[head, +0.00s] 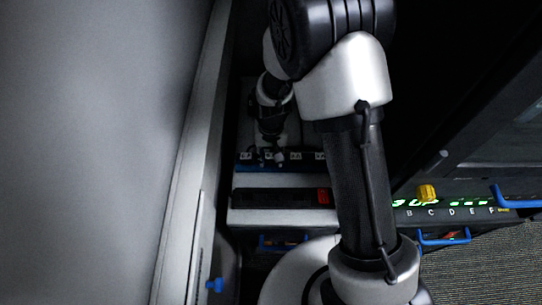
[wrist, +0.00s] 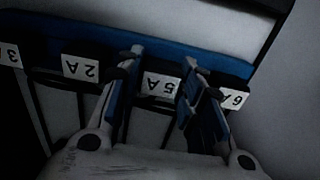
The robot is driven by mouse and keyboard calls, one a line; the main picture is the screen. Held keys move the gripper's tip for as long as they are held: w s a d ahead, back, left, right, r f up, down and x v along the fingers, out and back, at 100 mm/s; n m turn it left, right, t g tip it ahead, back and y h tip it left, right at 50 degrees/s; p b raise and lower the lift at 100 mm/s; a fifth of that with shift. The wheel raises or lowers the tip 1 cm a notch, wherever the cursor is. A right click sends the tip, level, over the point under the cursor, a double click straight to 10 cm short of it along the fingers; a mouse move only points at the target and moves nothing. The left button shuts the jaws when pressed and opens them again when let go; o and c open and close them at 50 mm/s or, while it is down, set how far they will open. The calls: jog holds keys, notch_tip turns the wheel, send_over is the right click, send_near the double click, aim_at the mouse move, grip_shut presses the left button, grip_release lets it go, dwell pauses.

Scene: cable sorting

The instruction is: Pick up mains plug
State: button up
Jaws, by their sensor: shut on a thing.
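My gripper (wrist: 163,62) is at the blue-edged rail (wrist: 60,38) in the wrist view, its two blue-padded fingers on either side of the white label 5A (wrist: 162,84). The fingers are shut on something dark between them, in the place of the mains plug. Its outline is lost in shadow, so its shape and cord cannot be made out. In the head view my gripper (head: 272,158) is small and far down, at the row of labels on the rail. My arm hides the right part of that row.
Labels 2A (wrist: 80,67) and 6A (wrist: 235,99) flank the gripper closely. Below the rail in the head view is a dark strip with a red switch (head: 323,196). A pale wall (head: 110,130) is on the left. A lit panel with a yellow knob (head: 427,193) is on the right.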

notch_tip(320, 180, up, 23)
jog(key=p, duration=0.9)
jog(key=shift+r, duration=0.15)
